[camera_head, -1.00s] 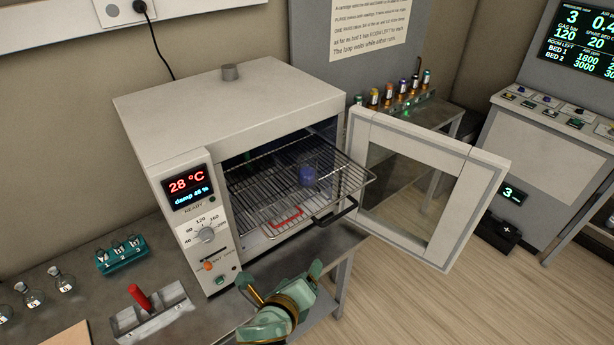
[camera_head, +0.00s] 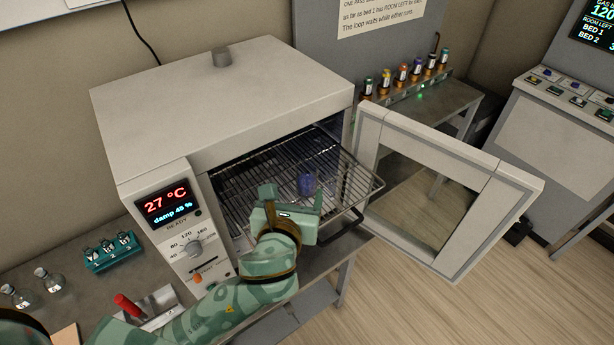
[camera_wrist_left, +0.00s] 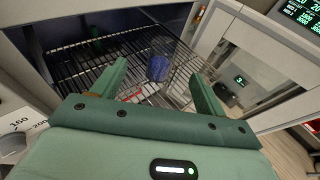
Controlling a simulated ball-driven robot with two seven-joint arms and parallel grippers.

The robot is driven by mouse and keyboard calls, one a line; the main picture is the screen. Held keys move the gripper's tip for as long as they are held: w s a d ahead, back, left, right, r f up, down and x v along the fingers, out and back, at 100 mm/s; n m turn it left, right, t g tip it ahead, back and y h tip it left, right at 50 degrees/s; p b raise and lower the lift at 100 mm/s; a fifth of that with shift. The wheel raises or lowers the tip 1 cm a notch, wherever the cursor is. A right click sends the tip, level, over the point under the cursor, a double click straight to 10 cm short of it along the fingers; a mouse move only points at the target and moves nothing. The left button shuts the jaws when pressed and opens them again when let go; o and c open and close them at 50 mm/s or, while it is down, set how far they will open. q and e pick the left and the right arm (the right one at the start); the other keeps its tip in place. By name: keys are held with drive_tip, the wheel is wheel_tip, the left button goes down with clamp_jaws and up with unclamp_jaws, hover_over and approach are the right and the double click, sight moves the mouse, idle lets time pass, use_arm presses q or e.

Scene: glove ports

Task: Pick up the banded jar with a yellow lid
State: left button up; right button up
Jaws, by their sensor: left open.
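Several small banded jars (camera_head: 402,75) with differently coloured lids stand in a row on a rack at the back right. My left gripper (camera_head: 292,197) is open and empty at the mouth of the open oven, far from that row. A blue glassy vessel (camera_head: 306,184) stands on the oven's wire shelf just beyond the fingers. In the left wrist view this blue vessel (camera_wrist_left: 158,68) shows between the two fingertips, and I see no yellow lid on it. My right gripper is not in view.
The oven (camera_head: 215,110) stands on a metal bench. Its wire shelf (camera_head: 345,185) is pulled out, and its door (camera_head: 450,190) swings open to the right, between my gripper and the jar row. Small flasks (camera_head: 45,280) and a teal vial rack (camera_head: 108,255) are at left.

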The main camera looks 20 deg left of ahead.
use_arm(q)
approach(309, 165)
drive_tip(key=shift+w+a+f, duration=0.15)
drive_tip(key=shift+w+a, duration=0.25)
drive_tip(key=shift+w, duration=0.1)
drive_tip(key=x, duration=0.3)
drive_tip(key=shift+w+f, duration=0.1)
drive_tip(key=shift+w, duration=0.1)
drive_tip(key=shift+w+f, duration=0.1)
drive_tip(key=shift+w, duration=0.2)
drive_tip(key=x, duration=0.4)
drive_tip(key=shift+w+d+f, duration=0.1)
drive_tip(key=shift+w+d, duration=0.05)
drive_tip(key=shift+d, duration=0.05)
drive_tip(key=c, duration=0.9)
drive_tip(key=shift+c, duration=1.2)
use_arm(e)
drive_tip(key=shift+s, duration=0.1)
